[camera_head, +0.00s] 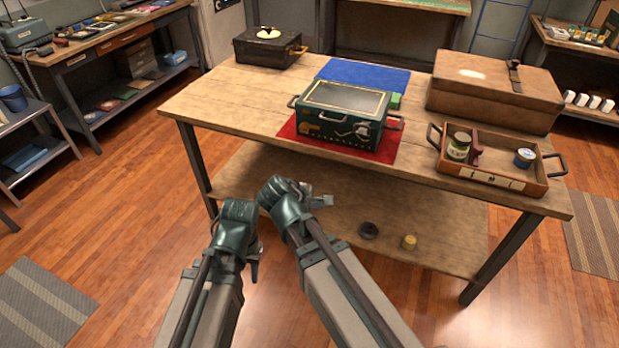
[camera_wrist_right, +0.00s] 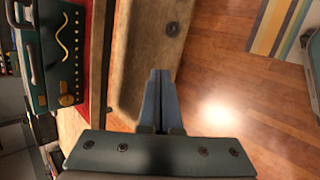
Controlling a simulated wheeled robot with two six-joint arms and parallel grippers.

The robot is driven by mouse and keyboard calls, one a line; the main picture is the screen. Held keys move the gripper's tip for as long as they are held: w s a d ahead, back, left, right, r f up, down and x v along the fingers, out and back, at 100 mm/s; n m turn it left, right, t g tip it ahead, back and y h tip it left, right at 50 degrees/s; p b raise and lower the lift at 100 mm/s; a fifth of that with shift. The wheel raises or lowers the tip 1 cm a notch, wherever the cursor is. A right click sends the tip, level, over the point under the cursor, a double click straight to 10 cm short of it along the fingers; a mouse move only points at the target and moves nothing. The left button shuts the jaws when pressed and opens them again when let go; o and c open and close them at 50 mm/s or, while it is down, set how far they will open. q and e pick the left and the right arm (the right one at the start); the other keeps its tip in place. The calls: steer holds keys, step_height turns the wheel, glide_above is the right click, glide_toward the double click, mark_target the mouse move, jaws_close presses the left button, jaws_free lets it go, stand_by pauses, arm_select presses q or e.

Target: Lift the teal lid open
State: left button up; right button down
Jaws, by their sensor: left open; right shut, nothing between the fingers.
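The dark teal box (camera_head: 334,133) sits on a red mat on the workbench. Its lid (camera_head: 345,97), with a gold-edged grey top, lies flat and closed. Handles stick out at its sides. In the right wrist view, the box's teal side (camera_wrist_right: 66,82) with gold trim shows at the left. My left gripper (camera_head: 255,265) is open and empty, pointing down in front of the bench. My right gripper (camera_head: 324,201) is shut and empty, also in front of the bench and apart from the box. Its closed fingers (camera_wrist_right: 160,75) show in the right wrist view.
The red mat (camera_head: 388,155) and a blue mat (camera_head: 365,73) lie on the bench. A black case (camera_head: 268,50) stands at the far left, a brown case (camera_head: 492,92) and wooden tray (camera_head: 497,185) with cans at the right. The bench's left part (camera_head: 225,100) is clear.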

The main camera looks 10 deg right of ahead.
steer(key=w+d+n+t+h+b, duration=0.3)
steer(key=w+n+t+b, duration=0.15)
steer(key=w+n, duration=0.3)
arm_select(q)
step_height(320, 180, down, 12)
steer(key=b, duration=0.5)
steer(key=shift+f, duration=0.15)
arm_select(e)
steer(key=n+t, duration=0.5)
steer(key=n, duration=0.5)
glide_toward(334, 117)
steer(key=shift+w+f+h, duration=0.1)
steer(key=shift+f+h, duration=0.05)
steer(key=shift+f, duration=0.55)
steer(key=shift+w+f+h, duration=0.15)
steer(key=shift+f, duration=0.55)
steer(key=shift+w+d, duration=0.15)
steer(key=shift+x, duration=3.15)
steer(key=shift+s, duration=0.3)
arm_select(q)
steer(key=shift+r+p, duration=1.3)
steer(key=shift+r, duration=0.05)
arm_select(e)
steer(key=shift+r, duration=1.3)
